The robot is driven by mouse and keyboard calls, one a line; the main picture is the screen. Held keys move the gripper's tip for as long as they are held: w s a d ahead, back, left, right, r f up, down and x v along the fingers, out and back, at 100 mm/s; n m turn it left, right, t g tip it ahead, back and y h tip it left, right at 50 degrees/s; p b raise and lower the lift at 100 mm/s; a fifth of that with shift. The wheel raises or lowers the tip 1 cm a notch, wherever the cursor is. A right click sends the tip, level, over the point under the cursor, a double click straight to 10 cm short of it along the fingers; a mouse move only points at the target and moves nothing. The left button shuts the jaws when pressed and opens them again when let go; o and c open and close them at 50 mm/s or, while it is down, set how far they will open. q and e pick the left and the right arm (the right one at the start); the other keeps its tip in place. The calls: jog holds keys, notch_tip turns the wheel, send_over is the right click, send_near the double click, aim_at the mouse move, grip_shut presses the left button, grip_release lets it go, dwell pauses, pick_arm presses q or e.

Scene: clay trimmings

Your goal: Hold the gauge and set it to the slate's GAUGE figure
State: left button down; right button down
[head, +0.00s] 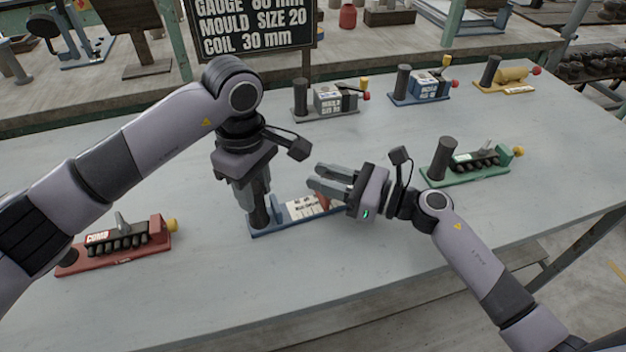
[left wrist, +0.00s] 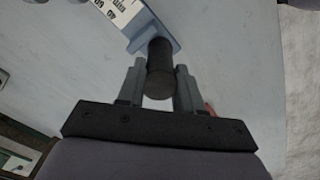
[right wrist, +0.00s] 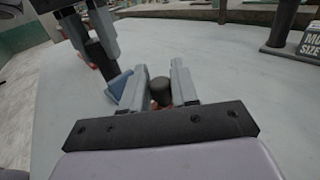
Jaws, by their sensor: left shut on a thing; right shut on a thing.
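My right gripper (head: 314,177) is at the gauge's right part, shut on a dark round knob (right wrist: 161,92) seen in the right wrist view. A red part (head: 323,200) shows beside it. The slate (head: 250,25) reads GAUGE, its figure cut off by the top edge.
A red-based device (head: 120,250) marked COMB lies left, and a green-based one (head: 465,170) right. Grey (head: 328,100), blue (head: 420,90) and yellow (head: 507,78) devices stand at the back. The front of the table (head: 350,260) is clear.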

jog(key=c, duration=1)
grip_release()
jog(key=shift+d, duration=0.1)
jog(key=v, duration=1.2)
pick_arm(q)
jog(key=c, duration=0.7)
grip_release()
jog(key=shift+o, duration=0.2)
jog(key=shift+r, duration=0.15)
